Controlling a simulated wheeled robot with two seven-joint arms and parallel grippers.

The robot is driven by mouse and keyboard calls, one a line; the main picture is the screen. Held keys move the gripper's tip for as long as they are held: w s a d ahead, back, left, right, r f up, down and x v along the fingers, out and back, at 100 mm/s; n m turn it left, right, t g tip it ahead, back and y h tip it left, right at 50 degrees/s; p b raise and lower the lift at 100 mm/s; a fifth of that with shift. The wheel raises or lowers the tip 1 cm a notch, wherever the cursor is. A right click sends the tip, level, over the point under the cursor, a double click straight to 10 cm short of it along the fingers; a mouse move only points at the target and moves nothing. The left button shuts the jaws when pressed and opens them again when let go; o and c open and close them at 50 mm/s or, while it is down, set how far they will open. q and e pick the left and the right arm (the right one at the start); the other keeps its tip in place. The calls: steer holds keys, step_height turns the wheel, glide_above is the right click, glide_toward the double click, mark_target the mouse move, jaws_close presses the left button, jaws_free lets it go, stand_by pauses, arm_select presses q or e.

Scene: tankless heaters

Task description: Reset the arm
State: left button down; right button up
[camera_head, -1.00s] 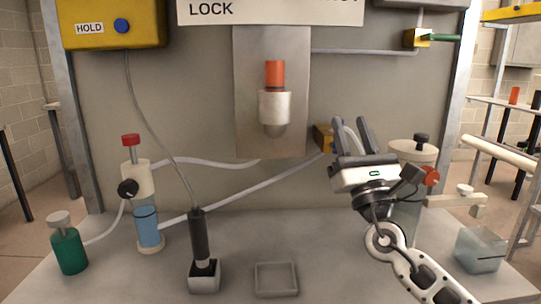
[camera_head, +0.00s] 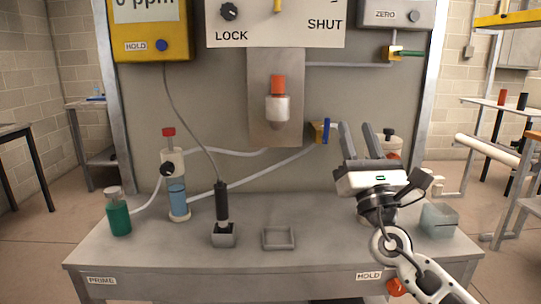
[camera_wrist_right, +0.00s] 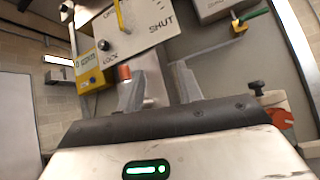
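My right gripper (camera_head: 361,142) is raised in front of the right part of the panel in the head view, fingers pointing up. Its two fingers stand apart with nothing between them. In the right wrist view the same open fingers (camera_wrist_right: 158,85) point toward the panel. A small yellow valve with a blue handle (camera_head: 325,131) sits on the panel just left of the gripper, apart from it. The arm partly hides a container with a dark cap (camera_head: 389,134) behind it. My left gripper is not in view.
The bench (camera_head: 330,215) holds a green bottle (camera_head: 118,218), a blue-filled cylinder (camera_head: 178,198), a black probe in a grey holder (camera_head: 222,213), an empty square tray (camera_head: 278,245) and a clear block (camera_head: 439,220). An orange-capped fitting (camera_head: 278,100) is on the panel. A yellow HOLD box (camera_head: 152,28) hangs upper left.

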steer(key=s+f+m+g+h+p, duration=0.2)
steer(key=s+f+m+g, duration=0.15)
steer(key=f+m, duration=0.75)
steer(key=s+f+m+g+h+p, duration=0.1)
steer(key=s+f+m+g+p, duration=0.15)
steer(key=f+m+g, duration=0.8)
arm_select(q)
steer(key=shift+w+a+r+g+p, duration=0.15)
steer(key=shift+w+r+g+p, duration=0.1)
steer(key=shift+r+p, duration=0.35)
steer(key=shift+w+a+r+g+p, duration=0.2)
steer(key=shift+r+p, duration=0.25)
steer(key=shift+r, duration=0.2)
arm_select(e)
steer(key=s+a+f+m+y, duration=0.1)
steer(key=s+f+m, duration=0.5)
steer(key=s, duration=0.4)
steer(key=s+f+m+g+y, duration=0.1)
steer(key=s+f+m, duration=0.6)
steer(key=s, duration=0.3)
steer(key=shift+s+a+f, duration=0.35)
steer(key=shift+a+f, duration=0.05)
steer(key=shift+f, duration=0.5)
